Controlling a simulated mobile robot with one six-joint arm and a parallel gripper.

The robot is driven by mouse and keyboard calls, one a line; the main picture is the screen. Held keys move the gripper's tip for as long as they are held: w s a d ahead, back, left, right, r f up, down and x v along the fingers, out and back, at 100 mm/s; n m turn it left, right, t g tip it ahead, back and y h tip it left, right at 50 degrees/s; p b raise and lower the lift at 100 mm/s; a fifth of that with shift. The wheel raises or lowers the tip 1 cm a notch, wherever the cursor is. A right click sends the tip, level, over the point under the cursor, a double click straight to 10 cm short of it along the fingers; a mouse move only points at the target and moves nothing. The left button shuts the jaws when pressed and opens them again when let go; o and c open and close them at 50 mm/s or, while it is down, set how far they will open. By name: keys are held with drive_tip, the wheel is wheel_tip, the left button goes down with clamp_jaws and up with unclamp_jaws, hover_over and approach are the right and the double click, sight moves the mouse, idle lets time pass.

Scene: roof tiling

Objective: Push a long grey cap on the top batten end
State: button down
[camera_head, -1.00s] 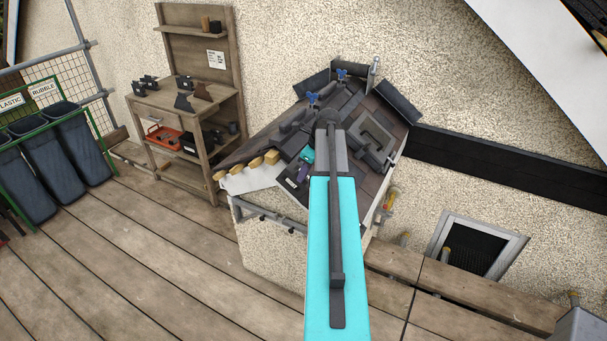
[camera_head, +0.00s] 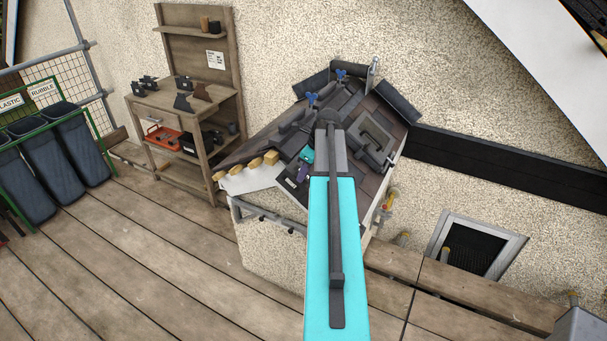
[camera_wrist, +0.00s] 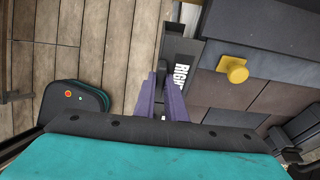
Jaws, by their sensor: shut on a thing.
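My gripper (camera_wrist: 168,96) has purple fingers, shut on a dark grey piece (camera_wrist: 182,72) with white lettering "RIGHT", which I take for the long grey cap. In the head view my gripper (camera_head: 303,172) is low over the left part of the small roof, with the cap (camera_head: 291,184) just below and left of it. Pale yellow batten ends stand in a slanting row along the roof's left edge; the top batten end (camera_head: 271,157) is a square block, up and left of my gripper. The cap is apart from it. The cap's far end is unclear.
The small roof carries dark tiles and a square grey frame (camera_head: 375,140). A wooden bench (camera_head: 183,95) with grey and brown parts stands at the back left. Bins (camera_head: 75,145) stand far left. The plank floor is clear.

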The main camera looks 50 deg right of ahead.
drive_tip(key=c, duration=1.7)
unclamp_jaws()
drive_tip(key=shift+c, duration=0.2)
drive_tip(key=shift+s+r, duration=0.1)
drive_tip(key=shift+r, duration=0.05)
drive_tip(key=shift+s+d+r+p, duration=0.15)
drive_tip(key=shift+s+r+p, duration=0.4)
drive_tip(key=shift+r, duration=0.25)
drive_tip(key=shift+s+d+r+p, duration=0.1)
drive_tip(key=shift+s+r+p, duration=0.45)
drive_tip(key=shift+r, duration=0.25)
drive_tip(key=shift+s+d+r+p, duration=0.15)
drive_tip(key=shift+s+r+p, duration=0.3)
drive_tip(key=shift+r+p, duration=0.3)
